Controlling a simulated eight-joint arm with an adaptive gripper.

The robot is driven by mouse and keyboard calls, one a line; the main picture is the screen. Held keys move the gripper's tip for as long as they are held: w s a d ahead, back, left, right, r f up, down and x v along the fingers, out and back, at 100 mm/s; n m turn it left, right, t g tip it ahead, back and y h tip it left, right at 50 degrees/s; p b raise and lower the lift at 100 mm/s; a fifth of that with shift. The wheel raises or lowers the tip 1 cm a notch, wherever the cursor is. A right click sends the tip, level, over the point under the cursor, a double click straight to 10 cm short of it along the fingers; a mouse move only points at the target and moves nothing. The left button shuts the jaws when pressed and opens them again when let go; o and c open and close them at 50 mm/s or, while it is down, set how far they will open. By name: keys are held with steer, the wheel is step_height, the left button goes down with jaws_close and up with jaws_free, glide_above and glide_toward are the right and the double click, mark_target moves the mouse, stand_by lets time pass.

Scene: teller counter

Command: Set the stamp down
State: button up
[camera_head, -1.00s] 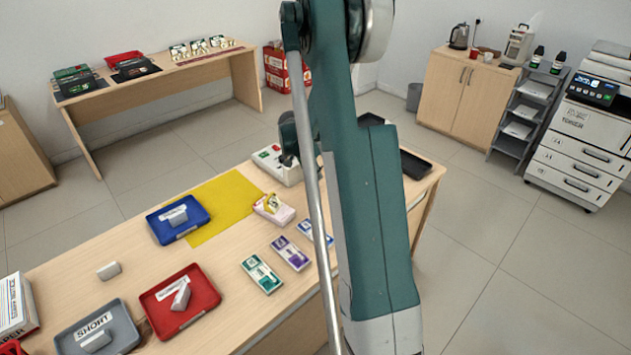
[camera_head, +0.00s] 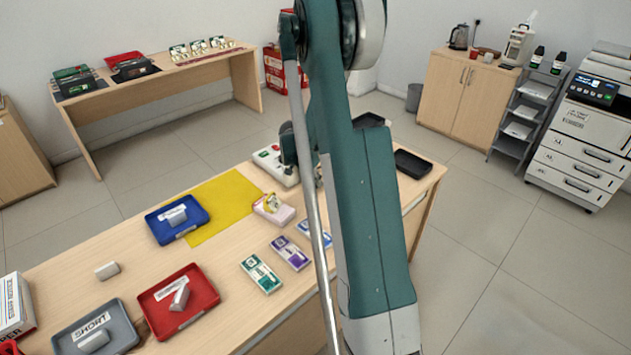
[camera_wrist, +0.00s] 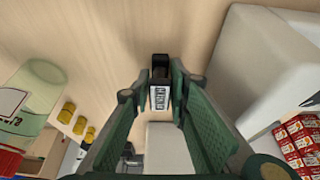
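In the camera_wrist view my gripper (camera_wrist: 161,82) has its two green fingers closed in on a small dark stamp (camera_wrist: 160,62). A white printed label shows between the fingertips. The stamp sits beyond the fingertips, over a pale wooden surface (camera_wrist: 110,30); whether it touches that surface I cannot tell. In the camera_head view my gripper and the stamp are hidden behind my arm, which crosses the right part of the wooden counter (camera_head: 60,275).
The counter holds a blue tray (camera_head: 160,232), a red tray (camera_head: 205,302), a grey tray (camera_head: 125,335), a yellow mat (camera_head: 225,200), a white device (camera_head: 270,160) and several small packs. A black tray (camera_head: 412,163) is at the right end. A large white body (camera_wrist: 275,50) stands close to my gripper.

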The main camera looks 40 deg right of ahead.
steer(key=shift+o, duration=1.2)
steer(key=shift+r, duration=0.15)
steer(key=shift+r, duration=0.15)
steer(key=p+v, duration=0.2)
steer(key=v, duration=0.9)
steer(key=shift+a+r, duration=0.25)
steer(key=shift+r, duration=0.1)
